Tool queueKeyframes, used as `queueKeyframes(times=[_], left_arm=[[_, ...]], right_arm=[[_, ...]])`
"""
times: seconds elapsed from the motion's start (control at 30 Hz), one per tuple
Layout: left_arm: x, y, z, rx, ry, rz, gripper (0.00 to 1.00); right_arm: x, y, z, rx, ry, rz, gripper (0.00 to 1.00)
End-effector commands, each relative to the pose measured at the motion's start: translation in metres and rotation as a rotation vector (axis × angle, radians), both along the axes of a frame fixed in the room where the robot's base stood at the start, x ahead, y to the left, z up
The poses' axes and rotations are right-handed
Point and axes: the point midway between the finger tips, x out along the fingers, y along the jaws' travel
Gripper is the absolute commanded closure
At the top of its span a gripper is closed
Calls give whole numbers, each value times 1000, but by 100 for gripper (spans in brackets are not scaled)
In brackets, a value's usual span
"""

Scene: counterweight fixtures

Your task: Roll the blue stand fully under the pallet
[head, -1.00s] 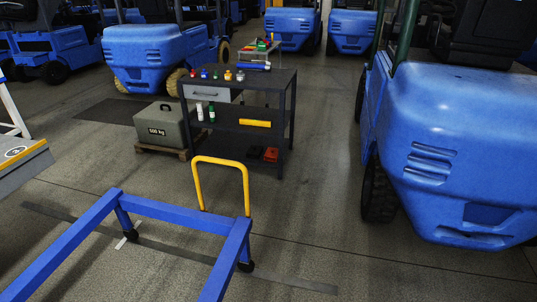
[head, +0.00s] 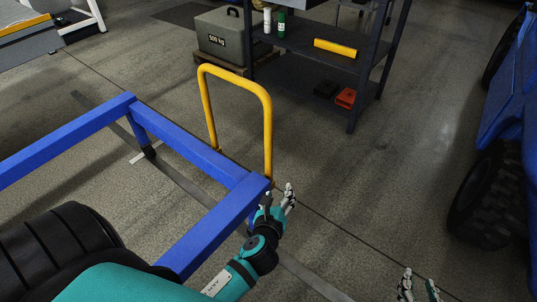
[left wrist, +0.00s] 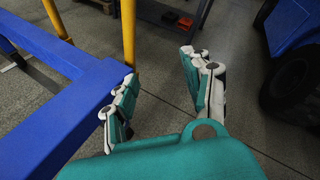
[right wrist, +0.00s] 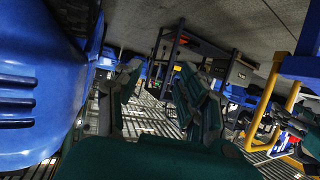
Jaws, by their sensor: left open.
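The blue stand (head: 190,155) is a low frame of blue beams on dark casters, with a yellow hoop handle (head: 268,130) at its far side. My left gripper (head: 278,200) is open and empty at the stand's right corner, near the foot of the handle. In the left wrist view, the fingers (left wrist: 160,85) are just right of the blue beam (left wrist: 65,110) and the yellow post (left wrist: 129,30); I cannot tell if they touch. My right gripper (head: 419,285) is open and empty over bare floor. A wooden pallet (head: 233,65) lies under a grey 500 kg weight (head: 225,38).
A grey platform with a yellow edge (head: 25,25) stands at the far left. A dark shelf cart (head: 300,45) is behind the handle. A blue forklift (head: 500,110) with a black tyre (head: 485,195) stands at the right. Floor between cart and forklift is clear.

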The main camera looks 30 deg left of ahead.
Motion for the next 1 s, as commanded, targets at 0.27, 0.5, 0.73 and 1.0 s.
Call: queueKeyframes(times=[0.27, 0.5, 0.73, 1.0], left_arm=[[-10, 34, 71, 475, -107, 54, 50], [-3, 47, 91, 555, -115, 77, 50], [37, 69, 90, 551, -115, 76, 50], [89, 98, 88, 550, -114, 75, 50]], right_arm=[[-7, 1, 62, 54, -228, 4, 60], [-10, 1, 85, 68, -285, 6, 60], [-6, 5, 104, 97, -399, 13, 60], [-9, 11, 149, 167, -657, 26, 60]])
